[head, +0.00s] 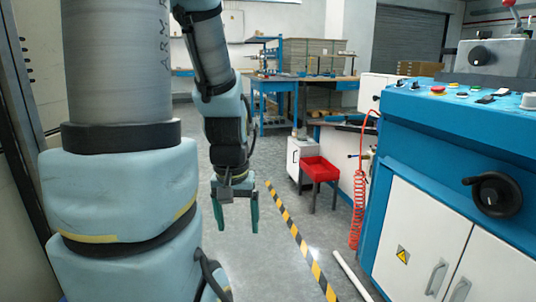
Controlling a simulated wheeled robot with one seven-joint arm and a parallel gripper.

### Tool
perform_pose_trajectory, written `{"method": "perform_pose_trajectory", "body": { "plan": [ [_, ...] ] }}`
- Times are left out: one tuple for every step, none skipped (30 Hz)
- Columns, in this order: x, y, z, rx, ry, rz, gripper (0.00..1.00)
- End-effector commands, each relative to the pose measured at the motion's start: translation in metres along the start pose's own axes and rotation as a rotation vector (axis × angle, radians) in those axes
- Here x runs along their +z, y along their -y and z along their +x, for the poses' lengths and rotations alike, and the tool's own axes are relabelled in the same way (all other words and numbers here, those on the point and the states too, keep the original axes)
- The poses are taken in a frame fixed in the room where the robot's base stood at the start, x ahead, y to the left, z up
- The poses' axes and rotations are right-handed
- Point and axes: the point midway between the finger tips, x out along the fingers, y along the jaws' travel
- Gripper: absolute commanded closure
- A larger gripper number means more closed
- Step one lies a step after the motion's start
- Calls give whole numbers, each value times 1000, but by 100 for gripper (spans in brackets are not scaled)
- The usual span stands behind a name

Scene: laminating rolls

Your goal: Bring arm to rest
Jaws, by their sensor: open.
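My gripper (236,215) hangs in the middle of the head view, pointing down above the grey floor. Its two green fingers are apart, with nothing between them. My arm comes down from the top edge, with the forearm running to the wrist right of my large light-blue and grey arm links. No object touches the gripper. The upper part of the arm is cut off by the frame.
A blue machine (450,125) with a control panel, handwheel and white doors fills the right. A blue workbench (275,95) is farther back. Yellow-black tape (290,228) crosses the floor, where a white pipe (352,275) lies.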

Motion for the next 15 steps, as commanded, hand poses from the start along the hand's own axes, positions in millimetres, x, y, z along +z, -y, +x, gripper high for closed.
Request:
{"method": "perform_pose_trajectory", "body": {
  "plan": [
    [-5, 0, -33, 0, 0, 1, 19],
    [-6, 0, -42, 0, 0, 1, 19],
    [-8, 0, -54, 0, 0, 1, 19],
    [-9, 0, -63, 0, 0, 1, 19],
    [-10, 0, -72, 0, 0, 1, 19],
    [-12, 0, -84, 0, 0, 1, 19],
    [-13, 0, -93, 0, 0, 1, 19],
    [-14, 0, -102, 0, -1, 1, 19],
    [-16, 0, -114, 0, -1, 1, 19],
    [-17, 0, -123, 0, -1, 1, 19],
    [-19, -1, -132, 0, -1, 1, 19],
    [-20, -1, -144, 0, -1, 1, 19],
    [-22, -1, -153, 0, -1, 1, 19],
    [-23, -1, -162, 0, -1, 1, 19],
    [-24, -1, -174, 0, -1, 1, 19]
  ]
}}
